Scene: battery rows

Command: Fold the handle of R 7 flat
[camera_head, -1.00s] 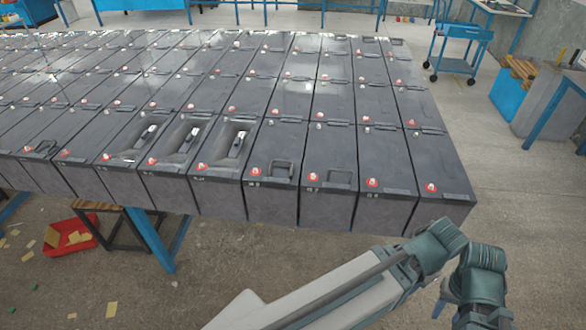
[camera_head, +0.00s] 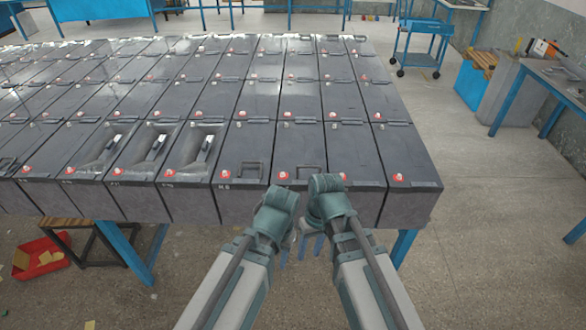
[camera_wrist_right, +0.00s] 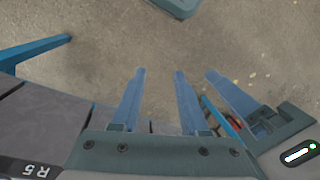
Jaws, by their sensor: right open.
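R 7's label is too small to read in the head view, so I cannot be sure which battery it is. Two front-row batteries show dark loop handles, a left one (camera_head: 251,169) and a right one (camera_head: 309,171); their exact tilt is unclear. My right gripper (camera_head: 312,244) is below the front edge of the row, apart from the handles, its blue fingers partly hidden by my wrists. In the right wrist view my gripper (camera_wrist_right: 160,92) is open and empty over the floor. My left arm's wrist (camera_head: 277,200) is close beside the right; its fingers are mostly hidden.
An R 5 label (camera_wrist_right: 35,169) shows at the lower left of the wrist view. Several batteries further left have pale recesses (camera_head: 151,150). A red tray (camera_head: 40,262) and stool stand below left. A blue cart (camera_head: 420,45) is back right.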

